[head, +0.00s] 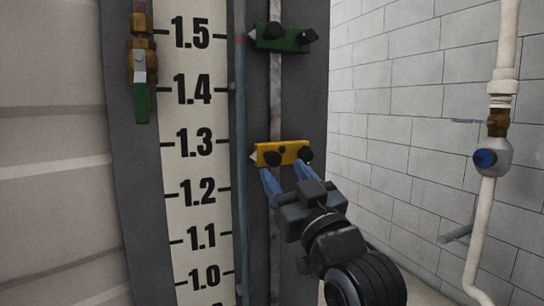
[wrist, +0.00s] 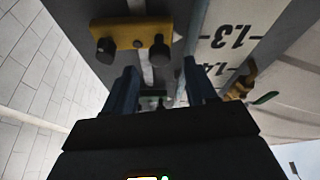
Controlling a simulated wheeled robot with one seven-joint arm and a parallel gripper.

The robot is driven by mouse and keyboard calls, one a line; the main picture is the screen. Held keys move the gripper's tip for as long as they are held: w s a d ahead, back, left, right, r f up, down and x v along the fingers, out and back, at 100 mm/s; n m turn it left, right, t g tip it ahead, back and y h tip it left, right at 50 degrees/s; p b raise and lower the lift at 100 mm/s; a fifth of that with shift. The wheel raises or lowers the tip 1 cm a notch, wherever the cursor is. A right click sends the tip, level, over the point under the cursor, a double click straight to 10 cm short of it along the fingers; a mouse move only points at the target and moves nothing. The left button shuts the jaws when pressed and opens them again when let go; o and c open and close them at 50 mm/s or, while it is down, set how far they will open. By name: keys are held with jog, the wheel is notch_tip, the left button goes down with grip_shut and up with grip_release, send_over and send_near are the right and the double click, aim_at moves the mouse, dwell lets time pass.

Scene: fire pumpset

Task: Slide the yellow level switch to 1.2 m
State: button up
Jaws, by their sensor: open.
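The yellow level switch (head: 282,153) sits on a vertical rail on the dark panel, right of the white scale (head: 196,165). Its pointed left end is a little below the 1.3 mark and above 1.2. It has dark knobs. My gripper (head: 285,172) is open, its two blue fingers pointing up at the switch's lower edge, one toward each end. In the wrist view the yellow switch (wrist: 130,34) lies beyond the fingertips (wrist: 159,66), with nothing between them. I cannot tell whether the fingers touch it.
A green switch (head: 283,38) sits higher on the same rail (head: 275,100), near 1.5. A brass valve with a green handle (head: 142,105) hangs left of the scale. A white pipe with a blue-knobbed valve (head: 486,158) stands at the right, before a tiled wall. The rail below the yellow switch looks clear.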

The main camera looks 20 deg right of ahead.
aim_at(275, 161)
jog(key=p+x, duration=0.1)
jog(key=x, duration=0.5)
grip_shut()
dwell(0.5)
